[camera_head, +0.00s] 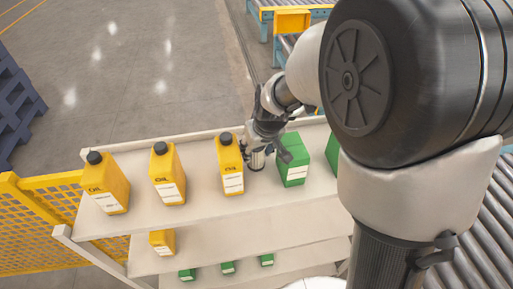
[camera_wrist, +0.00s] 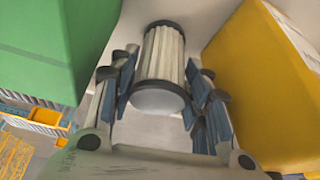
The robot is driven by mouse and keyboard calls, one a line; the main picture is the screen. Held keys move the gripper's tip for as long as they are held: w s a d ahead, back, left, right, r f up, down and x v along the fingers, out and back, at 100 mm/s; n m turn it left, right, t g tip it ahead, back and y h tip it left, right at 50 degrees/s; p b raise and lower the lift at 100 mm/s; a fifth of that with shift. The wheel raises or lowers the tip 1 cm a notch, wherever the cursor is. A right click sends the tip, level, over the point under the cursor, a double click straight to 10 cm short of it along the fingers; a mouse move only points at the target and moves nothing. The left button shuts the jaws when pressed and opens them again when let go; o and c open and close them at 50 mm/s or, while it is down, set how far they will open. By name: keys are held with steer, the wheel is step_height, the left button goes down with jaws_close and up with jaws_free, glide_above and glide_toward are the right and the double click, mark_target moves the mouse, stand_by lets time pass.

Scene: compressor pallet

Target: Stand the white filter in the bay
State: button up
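The white filter (camera_wrist: 163,60) is a pleated cylinder with dark end rings, between the two fingers of my gripper (camera_wrist: 162,88) in the wrist view. The fingers flank it closely; whether both pads press on it is unclear. In the head view the filter (camera_head: 257,160) shows upright below my gripper (camera_head: 266,143), at the shelf, between a yellow oil bottle (camera_head: 230,166) and a green box (camera_head: 293,160). Whether its base touches the shelf is not clear. I cannot make out a marked bay in either view.
The top shelf (camera_head: 210,210) also holds more yellow oil bottles (camera_head: 168,175) to the left and another green box (camera_head: 333,153) to the right. In the wrist view the green box (camera_wrist: 55,45) and yellow bottle (camera_wrist: 265,85) flank my gripper closely. Roller conveyors (camera_head: 478,250) run at right.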

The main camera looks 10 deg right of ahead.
steer(key=shift+o, duration=0.8)
